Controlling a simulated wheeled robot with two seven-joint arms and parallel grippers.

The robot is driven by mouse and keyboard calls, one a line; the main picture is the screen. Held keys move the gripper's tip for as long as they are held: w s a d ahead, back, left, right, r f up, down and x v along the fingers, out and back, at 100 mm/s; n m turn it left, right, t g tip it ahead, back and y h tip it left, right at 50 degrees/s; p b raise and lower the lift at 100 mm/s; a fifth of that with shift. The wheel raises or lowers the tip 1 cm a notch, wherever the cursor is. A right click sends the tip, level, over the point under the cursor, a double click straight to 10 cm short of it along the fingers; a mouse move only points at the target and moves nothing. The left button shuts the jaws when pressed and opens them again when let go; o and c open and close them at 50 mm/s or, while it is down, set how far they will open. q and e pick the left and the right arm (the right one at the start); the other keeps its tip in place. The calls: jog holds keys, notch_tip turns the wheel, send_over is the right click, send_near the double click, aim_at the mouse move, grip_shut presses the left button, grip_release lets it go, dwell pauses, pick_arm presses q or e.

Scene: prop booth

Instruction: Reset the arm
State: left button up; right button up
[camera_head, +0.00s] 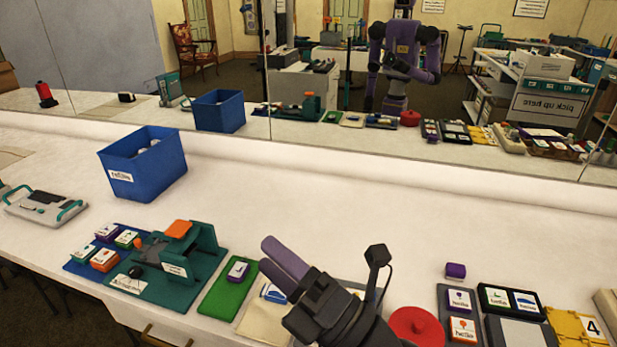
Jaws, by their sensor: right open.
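My right gripper (268,255) has purple fingers and reaches in from the bottom, over the front of the white table (330,210). It is open with nothing seen between its fingers. It hangs to the right of a green mat (222,302) and covers part of a beige mat (252,325) with a white-and-blue card block. My dark wrist and forearm hide part of the table behind them. My left gripper is not in view on this side of the mirror.
A blue bin (150,182) stands at the back left. A teal fixture (190,275) stands left of the green mat. A red round lid (417,325), a purple block (455,270) and trays lie right. A mirror (460,120) runs behind; the table's back middle is clear.

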jog(key=w+d+f+m+t+h, duration=0.3)
jog(key=d+m+t+h, duration=0.45)
jog(key=m+h, duration=0.5)
jog(key=s+d+f+m+g+h, duration=0.3)
jog(key=d+f+m+g+h, duration=0.35)
jog(key=d+f+m, duration=0.4)
jog(key=s+f+m+g, duration=0.4)
jog(key=s+f+g, duration=0.2)
jog(key=s, duration=0.3)
jog(key=s+f+m+g, duration=0.3)
jog(key=s+f+g, duration=0.25)
jog(key=s, duration=0.25)
jog(key=s+f, duration=0.2)
jog(key=f, duration=0.7)
jog(key=s+f, duration=0.2)
jog(key=f, duration=0.7)
jog(key=s+d+f+g, duration=0.2)
jog(key=s+d+f, duration=0.2)
jog(key=s+f, duration=0.6)
jog(key=s, duration=0.3)
jog(key=shift+d, duration=0.15)
